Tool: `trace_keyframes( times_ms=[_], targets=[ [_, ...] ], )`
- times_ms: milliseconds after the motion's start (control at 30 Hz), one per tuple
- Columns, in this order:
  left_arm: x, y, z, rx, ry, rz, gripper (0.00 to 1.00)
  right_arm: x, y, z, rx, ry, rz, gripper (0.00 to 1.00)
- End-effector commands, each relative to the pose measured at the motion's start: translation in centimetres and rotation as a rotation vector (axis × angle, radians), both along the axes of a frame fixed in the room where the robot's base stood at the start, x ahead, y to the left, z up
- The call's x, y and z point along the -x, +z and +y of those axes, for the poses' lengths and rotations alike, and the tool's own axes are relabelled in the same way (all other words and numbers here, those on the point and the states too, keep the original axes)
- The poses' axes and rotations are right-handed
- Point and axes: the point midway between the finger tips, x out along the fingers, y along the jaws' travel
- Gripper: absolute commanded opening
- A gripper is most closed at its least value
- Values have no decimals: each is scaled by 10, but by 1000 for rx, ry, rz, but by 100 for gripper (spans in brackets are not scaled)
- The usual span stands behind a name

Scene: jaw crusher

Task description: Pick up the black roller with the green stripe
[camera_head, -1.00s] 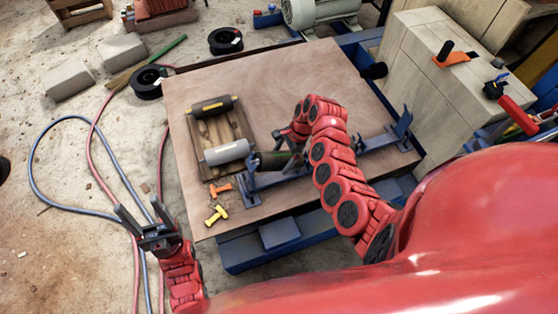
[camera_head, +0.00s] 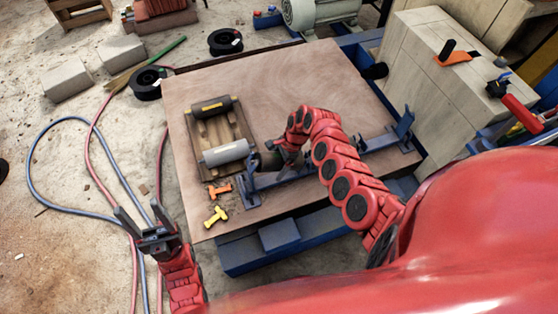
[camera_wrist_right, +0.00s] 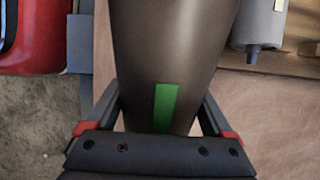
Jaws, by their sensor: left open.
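The black roller with the green stripe (camera_wrist_right: 165,50) fills the middle of the right wrist view, its stripe facing the camera. In the head view its dark end (camera_head: 268,161) shows near the left end of the blue stand (camera_head: 285,176); my right arm hides much of it. My right gripper (camera_wrist_right: 160,100) has a finger on each side of the roller, close to its surface. I cannot tell whether the fingers press on it. In the head view the right gripper (camera_head: 289,152) is partly hidden. My left gripper (camera_head: 139,209) is open and empty, left of the table.
A wooden tray (camera_head: 240,120) holds a black roller with a yellow label (camera_head: 211,106) and a grey roller (camera_head: 226,152). An orange piece (camera_head: 219,190) and a yellow piece (camera_head: 216,215) lie near the table's left edge. The back of the wooden tabletop (camera_head: 285,80) is clear.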

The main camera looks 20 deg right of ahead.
Motion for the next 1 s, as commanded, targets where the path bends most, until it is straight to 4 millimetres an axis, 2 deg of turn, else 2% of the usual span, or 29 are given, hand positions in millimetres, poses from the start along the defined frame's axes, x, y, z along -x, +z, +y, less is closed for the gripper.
trace_keyframes(
  times_ms=[33, 300, 733, 1000],
  targets=[
    [0, 0, 0, 0, 0, 0, 61, 0, 0, 0, 0, 0, 1, 50],
    [0, 0, 0, 0, 0, 0, 61, 0, 0, 0, 0, 0, 1, 1],
    [0, 2, 0, 0, 0, 0, 61, 0, 3, 1, -2, 1, -1, 0],
    [0, 11, 0, 0, 0, 0, 61, -1, 23, 2, -3, 3, -3, 0]
  ],
)
